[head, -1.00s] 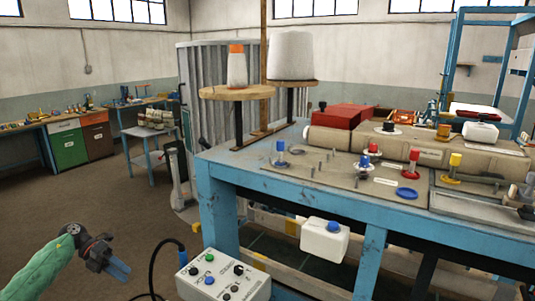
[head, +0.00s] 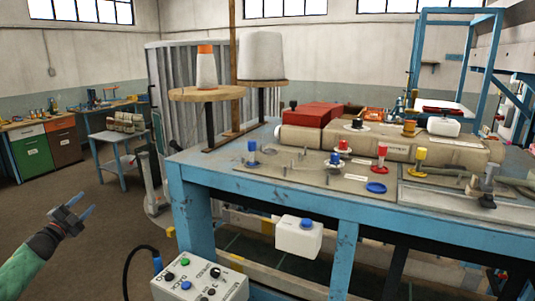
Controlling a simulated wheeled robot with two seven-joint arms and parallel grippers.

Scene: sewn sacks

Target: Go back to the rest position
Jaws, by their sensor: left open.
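My left gripper (head: 82,212) is at the lower left of the head view, on the end of a green-sleeved arm. Its two blue-grey fingers are apart with nothing between them. It hangs over the open floor, to the left of the blue workbench (head: 262,190) and apart from it. My right gripper is not in the picture.
A grey control box (head: 197,282) with coloured buttons stands low in front, right of my left gripper. On the bench are a sewing machine (head: 390,142), thread spools and a red box (head: 312,115). Brown floor (head: 105,240) is clear at left.

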